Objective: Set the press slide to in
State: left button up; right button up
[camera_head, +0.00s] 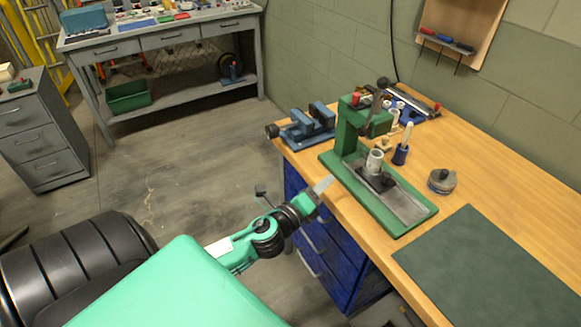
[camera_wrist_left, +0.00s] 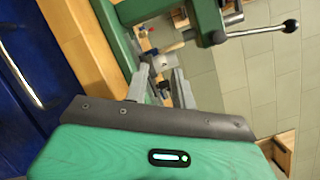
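The green press (camera_head: 350,128) stands on the wooden bench, its long green base pointing toward the front right. A grey metal track (camera_head: 408,205) runs along the base. On the track sits the dark press slide (camera_head: 378,180), carrying a pale grey cylinder (camera_head: 374,160), near the foot of the press column. My left gripper (camera_head: 325,184) is just left of the base, at the bench edge, apart from the slide. In the left wrist view its two fingers (camera_wrist_left: 161,88) are spread, with the pale cylinder (camera_wrist_left: 166,66) showing beyond the gap. My right gripper is not in view.
A blue vise (camera_head: 312,125) stands behind the press. A blue cup (camera_head: 400,154) and a round grey item (camera_head: 441,181) are right of it. A dark green mat (camera_head: 490,265) lies bare at the front right. The press lever (camera_wrist_left: 265,31) sticks out above the cylinder.

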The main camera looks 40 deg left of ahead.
pick_arm(q)
jog(key=s+f+n+g+y+p, duration=0.1)
jog(key=s+f+n+g, duration=0.4)
jog(key=f+n, duration=0.3)
jog(key=s+d+f+n+g+y, duration=0.1)
jog(key=s+f+n+g+y, duration=0.1)
jog(key=s+f+n+g, duration=0.3)
jog(key=s+f+n, duration=0.3)
jog(key=f+n, duration=0.1)
jog(key=n, duration=0.1)
jog(key=shift+g+y+p, duration=0.3)
jog(key=shift+p, duration=0.05)
